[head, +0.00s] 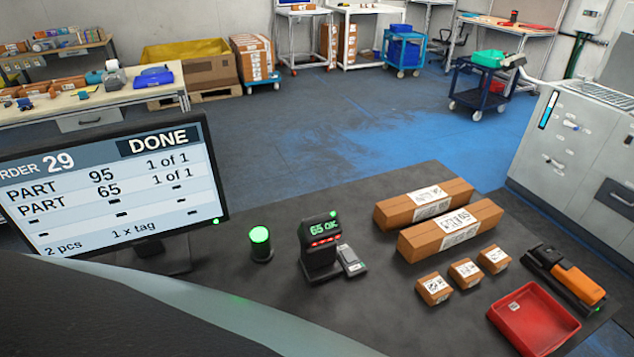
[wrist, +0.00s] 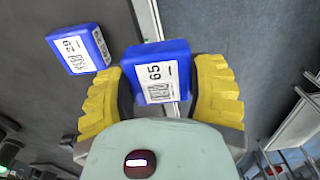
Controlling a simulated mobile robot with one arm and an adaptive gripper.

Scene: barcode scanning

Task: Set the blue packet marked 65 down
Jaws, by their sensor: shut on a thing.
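The blue packet marked 65 (wrist: 160,72) is between the yellow fingers of my gripper (wrist: 160,92) in the wrist view. My gripper is shut on it, one finger at each side, and its label with barcode faces the camera. Behind it are the dark worktop and its pale edge strip; its height above them is unclear. Another blue packet (wrist: 78,48), its label seeming to read 29, lies on the dark worktop to the left, apart from the held one. The head view shows neither gripper nor blue packets; my arm fills its lower left.
The scanner (head: 321,246) reads "65 OK" beside a lit green lamp (head: 260,243). The monitor (head: 110,185) shows order 29, "DONE". Long cartons (head: 450,229), small boxes (head: 466,272), a red tray (head: 534,318) and an orange-black tool (head: 572,275) occupy the worktop's right.

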